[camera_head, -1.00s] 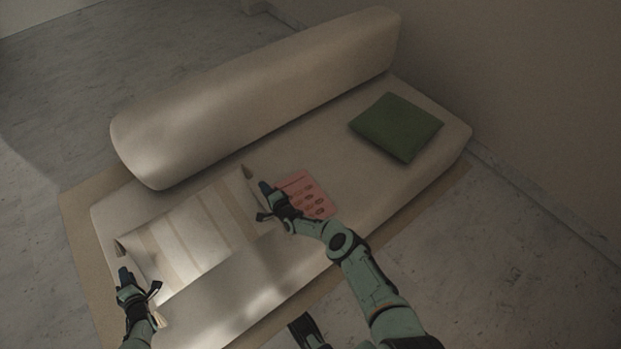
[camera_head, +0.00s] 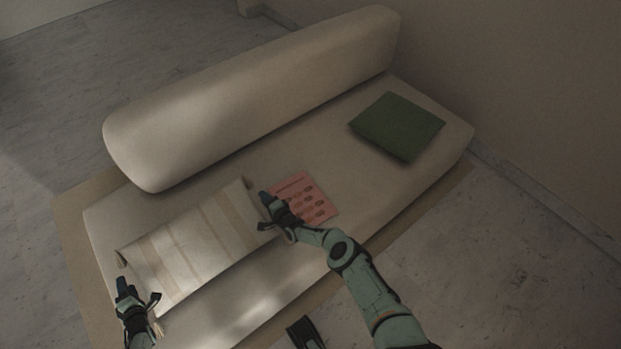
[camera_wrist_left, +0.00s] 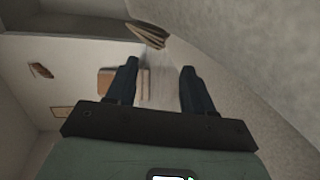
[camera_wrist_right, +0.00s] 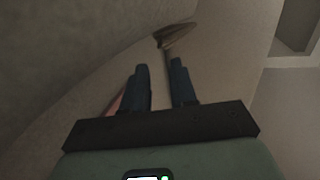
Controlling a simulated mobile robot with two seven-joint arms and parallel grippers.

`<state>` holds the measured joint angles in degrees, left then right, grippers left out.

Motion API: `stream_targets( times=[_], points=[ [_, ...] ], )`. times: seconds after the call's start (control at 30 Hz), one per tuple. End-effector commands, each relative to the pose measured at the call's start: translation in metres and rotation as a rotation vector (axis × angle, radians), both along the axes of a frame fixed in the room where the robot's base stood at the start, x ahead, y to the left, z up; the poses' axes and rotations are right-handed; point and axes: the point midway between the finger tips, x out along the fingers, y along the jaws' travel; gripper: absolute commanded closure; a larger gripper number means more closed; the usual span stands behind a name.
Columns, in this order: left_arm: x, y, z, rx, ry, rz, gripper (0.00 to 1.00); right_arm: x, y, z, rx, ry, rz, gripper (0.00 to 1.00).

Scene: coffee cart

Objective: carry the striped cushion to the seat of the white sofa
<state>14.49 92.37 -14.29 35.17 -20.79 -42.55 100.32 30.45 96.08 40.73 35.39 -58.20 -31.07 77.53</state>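The striped cushion (camera_head: 190,240), cream with tan bands, is over the left part of the white sofa's seat (camera_head: 330,155); I cannot tell whether it rests fully on it. My left gripper (camera_head: 122,283) is at its left end, with fingers wide apart in the left wrist view (camera_wrist_left: 160,85). My right gripper (camera_head: 265,195) is at its right end. In the right wrist view, its fingers (camera_wrist_right: 160,78) are a narrower gap apart; whether the cushion's edge is between them is unclear. A dark pointed cushion corner shows ahead of the fingers in both wrist views.
A pink patterned flat item (camera_head: 310,200) lies on the seat just right of my right gripper. A green cushion (camera_head: 397,127) lies further right. The sofa's backrest (camera_head: 250,95) runs along the back. Bare seat is visible between the green cushion and backrest.

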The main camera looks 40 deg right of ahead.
Motion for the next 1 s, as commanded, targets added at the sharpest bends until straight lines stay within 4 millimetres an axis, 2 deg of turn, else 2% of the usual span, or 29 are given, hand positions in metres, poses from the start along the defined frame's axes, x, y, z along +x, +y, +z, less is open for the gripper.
stream_targets(
  times=[0.17, 0.2, 0.27, 0.7, 1.0],
  points=[
    [0.0, 0.003, 0.0, 0.002, 0.001, 0.004, 0.47, 0.0, -0.003, 0.0, -0.002, -0.001, -0.004, 0.74],
    [0.0, 0.004, 0.0, 0.003, 0.0, 0.003, 0.47, 0.0, -0.004, 0.001, -0.003, -0.002, -0.004, 0.68],
    [0.0, 0.004, 0.0, 0.003, 0.0, 0.004, 0.47, 0.0, -0.005, 0.001, -0.004, -0.002, -0.005, 0.48],
    [-0.003, 0.007, 0.002, 0.004, -0.002, 0.007, 0.47, 0.0, -0.007, 0.002, -0.006, -0.004, -0.009, 0.48],
    [-0.024, 0.007, 0.008, 0.003, 0.0, 0.008, 0.47, 0.0, -0.008, 0.002, -0.007, -0.004, -0.01, 0.48]
  ],
)
